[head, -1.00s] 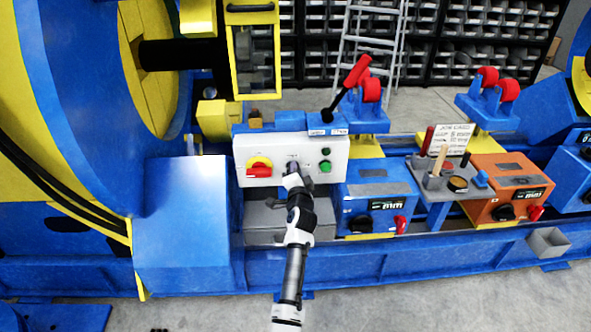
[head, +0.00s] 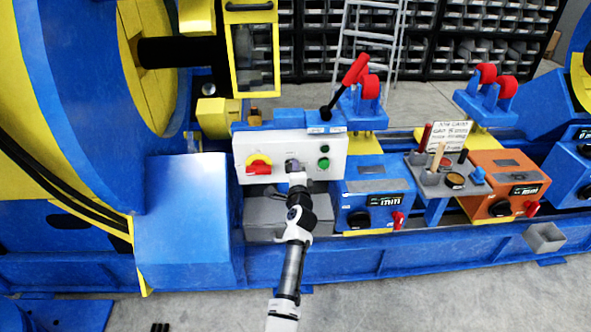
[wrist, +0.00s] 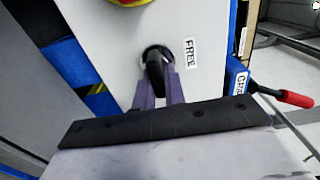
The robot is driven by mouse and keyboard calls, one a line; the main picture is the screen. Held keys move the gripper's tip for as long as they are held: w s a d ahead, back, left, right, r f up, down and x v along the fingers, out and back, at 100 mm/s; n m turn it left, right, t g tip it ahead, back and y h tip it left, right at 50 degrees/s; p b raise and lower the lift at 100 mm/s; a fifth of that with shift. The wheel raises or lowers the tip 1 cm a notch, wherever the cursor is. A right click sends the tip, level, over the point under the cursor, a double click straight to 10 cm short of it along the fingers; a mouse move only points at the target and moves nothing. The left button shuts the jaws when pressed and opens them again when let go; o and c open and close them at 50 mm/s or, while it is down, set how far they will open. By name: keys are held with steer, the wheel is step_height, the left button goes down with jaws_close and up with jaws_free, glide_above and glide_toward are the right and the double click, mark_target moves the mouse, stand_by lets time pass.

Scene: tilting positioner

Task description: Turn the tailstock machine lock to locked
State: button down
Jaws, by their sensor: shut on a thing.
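The white control panel (head: 245,150) stands at the tailstock, with a red and yellow switch on its left and two green buttons on its right. In the wrist view a black knob (wrist: 156,62) sits on the white panel face, beside a label (wrist: 190,53) reading FREE. My gripper (wrist: 158,88) reaches the panel from the front, its two purple fingers on either side of the knob and shut on it. In the head view my gripper (head: 296,170) covers most of the knob. Any other label around the knob is hidden or out of view.
A red-handled lever (head: 355,70) rises behind the panel's right end, and its red grip also shows in the wrist view (wrist: 296,98). A blue box (head: 375,205) with dials stands right of the panel. The red and yellow switch (head: 258,164) is close to my gripper's left.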

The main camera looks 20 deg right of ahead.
steer(key=shift+f, duration=0.1)
steer(key=c, duration=1.5)
jaws_free()
steer(key=shift+o, duration=0.2)
steer(key=v, duration=1.4)
steer(key=shift+w, duration=0.1)
